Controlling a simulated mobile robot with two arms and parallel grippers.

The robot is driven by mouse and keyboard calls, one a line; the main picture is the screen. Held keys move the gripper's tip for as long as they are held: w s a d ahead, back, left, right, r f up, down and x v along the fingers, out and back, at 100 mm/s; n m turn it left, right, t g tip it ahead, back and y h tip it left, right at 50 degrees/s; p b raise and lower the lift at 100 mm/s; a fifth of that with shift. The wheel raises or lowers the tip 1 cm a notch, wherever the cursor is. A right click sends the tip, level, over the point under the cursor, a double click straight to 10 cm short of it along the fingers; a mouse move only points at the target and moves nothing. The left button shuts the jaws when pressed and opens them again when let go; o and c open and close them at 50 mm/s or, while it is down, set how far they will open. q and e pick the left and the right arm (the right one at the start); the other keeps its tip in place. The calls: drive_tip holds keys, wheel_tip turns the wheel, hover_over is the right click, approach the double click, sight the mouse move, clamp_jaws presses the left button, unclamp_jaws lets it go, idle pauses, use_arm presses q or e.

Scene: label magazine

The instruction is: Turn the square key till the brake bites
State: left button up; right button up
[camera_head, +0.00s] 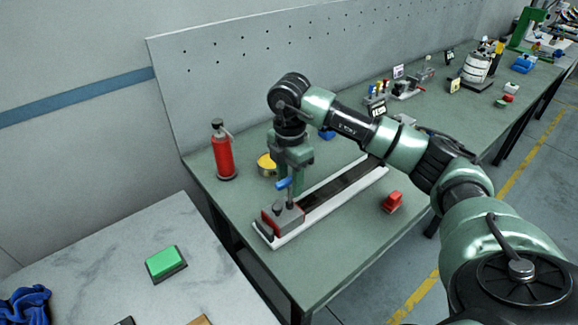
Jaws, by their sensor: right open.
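A grey and red block (283,217) sits at the near end of a long pale rail (318,218) with a dark strip, on the green bench. An upright stem with a blue cross handle (283,184) rises from the block; it looks like the square key. My right gripper (291,188) points down directly over the block, its fingers open at the blue handle. I cannot tell whether the handle is between the fingers or just in front of them. The key's lower end is not clear. My left gripper is not in view.
A red cylinder (223,152) and a yellow tin (266,164) stand left of my gripper. A small red block (392,202) lies right of the rail. The pegboard (218,68) backs the bench. A green pad (165,262) lies on the marble-look table.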

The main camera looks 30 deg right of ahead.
sight(290, 190)
drive_tip(key=shift+f+p, duration=0.3)
drive_tip(key=shift+f, duration=1.4)
clamp_jaws()
drive_tip(key=shift+r+m+p, duration=0.1)
drive_tip(key=shift+m+p, duration=0.3)
drive_tip(key=shift+m, duration=1.1)
